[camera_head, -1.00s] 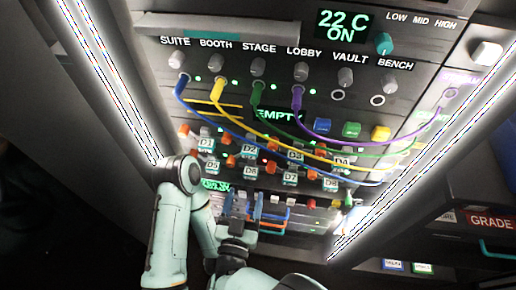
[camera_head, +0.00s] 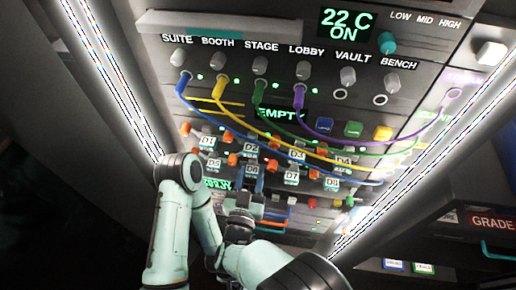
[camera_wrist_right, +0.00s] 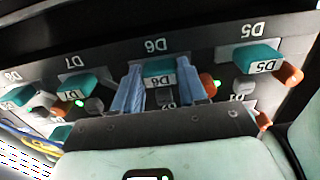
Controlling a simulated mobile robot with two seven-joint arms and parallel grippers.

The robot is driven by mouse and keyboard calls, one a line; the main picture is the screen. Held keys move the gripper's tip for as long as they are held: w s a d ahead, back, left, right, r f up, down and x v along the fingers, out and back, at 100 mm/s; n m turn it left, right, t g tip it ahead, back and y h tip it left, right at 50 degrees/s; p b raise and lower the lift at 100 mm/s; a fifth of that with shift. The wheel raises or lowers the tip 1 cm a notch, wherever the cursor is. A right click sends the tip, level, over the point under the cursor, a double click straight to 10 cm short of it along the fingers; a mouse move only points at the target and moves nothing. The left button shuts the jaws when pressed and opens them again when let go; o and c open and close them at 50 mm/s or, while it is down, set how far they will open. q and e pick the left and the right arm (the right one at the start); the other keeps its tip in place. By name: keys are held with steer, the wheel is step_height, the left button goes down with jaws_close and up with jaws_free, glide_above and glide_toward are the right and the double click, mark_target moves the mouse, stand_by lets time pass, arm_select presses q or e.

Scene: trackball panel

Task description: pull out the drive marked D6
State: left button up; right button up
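The D6 drive (camera_head: 252,172) sits in the lower row of drives, between D5 and D7. In the right wrist view, upside down, its teal handle (camera_wrist_right: 159,66) and D6 label show between the two blue fingers of my right gripper (camera_wrist_right: 160,92). The fingers stand apart, one on each side of the handle; I cannot tell whether they touch it. In the head view my right gripper (camera_head: 246,188) is just in front of D6 and partly covers it. My left gripper is not in view.
Neighbouring drives D5 (camera_wrist_right: 262,60) and D7 (camera_wrist_right: 82,84) flank D6 closely, with orange levers (camera_wrist_right: 289,75) beside them. Blue, yellow, green and purple cables (camera_head: 330,143) hang across the panel, above and right of D6. Coloured buttons (camera_head: 353,129) sit to the upper right.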

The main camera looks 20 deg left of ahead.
steer(key=shift+c, duration=0.7)
steer(key=o, duration=0.3)
steer(key=c, duration=0.3)
steer(key=shift+v, duration=4.05)
steer(key=shift+c, duration=0.3)
steer(key=shift+a+b, duration=0.1)
steer(key=shift+b, duration=0.2)
